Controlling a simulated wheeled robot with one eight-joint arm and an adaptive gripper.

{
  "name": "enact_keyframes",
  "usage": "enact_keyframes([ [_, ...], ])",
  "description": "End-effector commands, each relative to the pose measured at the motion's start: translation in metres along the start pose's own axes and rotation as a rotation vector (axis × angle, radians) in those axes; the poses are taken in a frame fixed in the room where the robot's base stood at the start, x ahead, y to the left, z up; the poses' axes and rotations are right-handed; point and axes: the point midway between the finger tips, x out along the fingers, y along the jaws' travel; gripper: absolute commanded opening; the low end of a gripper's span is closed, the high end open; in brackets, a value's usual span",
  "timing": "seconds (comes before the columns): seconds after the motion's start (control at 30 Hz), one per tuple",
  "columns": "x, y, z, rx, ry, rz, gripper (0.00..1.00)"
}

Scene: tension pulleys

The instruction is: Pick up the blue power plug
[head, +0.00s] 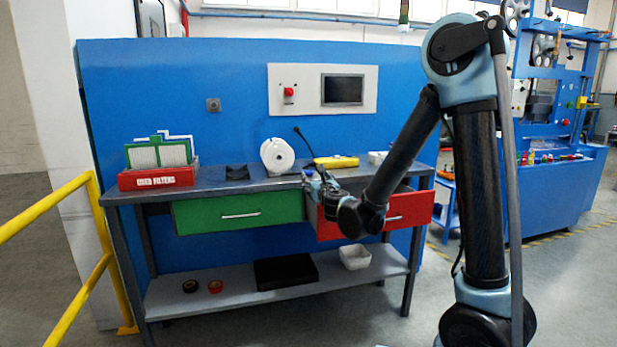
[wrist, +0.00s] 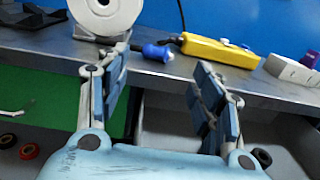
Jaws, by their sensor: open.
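The blue power plug (wrist: 157,51) lies on the grey workbench near its front edge in the wrist view, just left of a yellow power strip (wrist: 218,50). My gripper (wrist: 163,66) is open and empty, its two fingers spread either side of the picture's middle. The plug shows beyond the fingertips, between them and nearer the left one, apart from both. In the head view my gripper (head: 314,180) is at the bench's front edge, above the red drawer. I cannot make out the plug clearly there.
The red drawer (head: 409,208) is pulled out below my gripper; the green drawer (head: 237,214) looks shut. A white roll (head: 277,156) stands left of the plug. White blocks (wrist: 290,70) lie right of the yellow strip. A red filter box (head: 157,178) sits at the bench's left end.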

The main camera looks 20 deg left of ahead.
Motion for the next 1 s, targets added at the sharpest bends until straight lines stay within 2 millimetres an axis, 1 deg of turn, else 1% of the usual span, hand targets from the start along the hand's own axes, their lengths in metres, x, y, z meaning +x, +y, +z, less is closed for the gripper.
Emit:
enact_keyframes([
  [0.03,0.01,-0.001,0.0,0.0,0.0,-0.002,0.6],
  [0.1,0.023,-0.001,0.0,0.001,0.0,-0.002,0.6],
  [0.3,0.057,-0.001,0.0,0.002,0.0,-0.002,0.6],
  [0.4,0.07,-0.001,0.0,0.002,0.0,-0.001,0.6],
  [0.5,0.078,-0.001,0.0,0.003,0.0,-0.001,0.6],
  [0.67,0.083,0.0,0.0,0.003,0.0,-0.001,0.6],
  [0.77,0.09,0.0,-0.001,0.003,0.001,-0.001,0.6],
  [1.0,0.121,0.002,-0.004,0.003,0.001,-0.002,0.6],
])
